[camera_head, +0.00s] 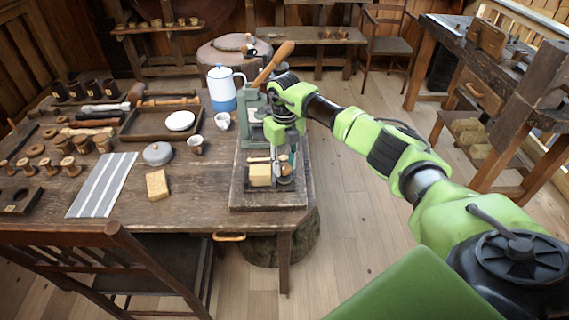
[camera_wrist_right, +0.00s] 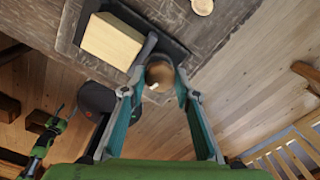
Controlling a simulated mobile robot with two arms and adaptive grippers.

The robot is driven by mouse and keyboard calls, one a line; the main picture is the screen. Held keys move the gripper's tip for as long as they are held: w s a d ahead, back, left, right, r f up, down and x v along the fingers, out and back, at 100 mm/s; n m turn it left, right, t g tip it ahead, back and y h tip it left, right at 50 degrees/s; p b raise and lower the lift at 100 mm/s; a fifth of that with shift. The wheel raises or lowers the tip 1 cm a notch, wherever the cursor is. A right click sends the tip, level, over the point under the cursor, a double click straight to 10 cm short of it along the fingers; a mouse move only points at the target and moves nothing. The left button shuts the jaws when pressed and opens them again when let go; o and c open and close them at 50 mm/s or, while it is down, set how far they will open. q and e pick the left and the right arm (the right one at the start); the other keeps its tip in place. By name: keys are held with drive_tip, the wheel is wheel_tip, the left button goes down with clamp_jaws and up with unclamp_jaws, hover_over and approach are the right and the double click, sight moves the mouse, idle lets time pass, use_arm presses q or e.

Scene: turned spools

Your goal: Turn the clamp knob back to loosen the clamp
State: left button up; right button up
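The clamp stands on a dark wooden board (camera_head: 237,198) at the right end of the workbench. A pale wood block (camera_head: 260,174) sits in it and also shows in the wrist view (camera_wrist_right: 111,40). The round brown clamp knob (camera_wrist_right: 160,73) lies between the fingertips of my right gripper (camera_wrist_right: 160,82). The fingertips sit close against both sides of the knob and appear shut on it. In the head view my right gripper (camera_head: 285,165) points down beside the block and largely hides the knob. My left gripper does not show in the head view.
A chair (camera_head: 110,262) stands in front. The floor right of the bench is clear.

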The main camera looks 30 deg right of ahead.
drive_tip(key=n+b, duration=0.2)
drive_tip(key=n, duration=0.1)
drive_tip(key=shift+f+n, duration=0.1)
drive_tip(key=shift+n, duration=0.2)
drive_tip(key=n+b, duration=0.2)
drive_tip(key=n, duration=0.3)
drive_tip(key=shift+n, duration=0.3)
drive_tip(key=n+b, duration=0.2)
drive_tip(key=n, duration=0.8)
drive_tip(key=shift+b, duration=0.4)
drive_tip(key=shift+n, duration=0.3)
drive_tip(key=o, duration=0.8)
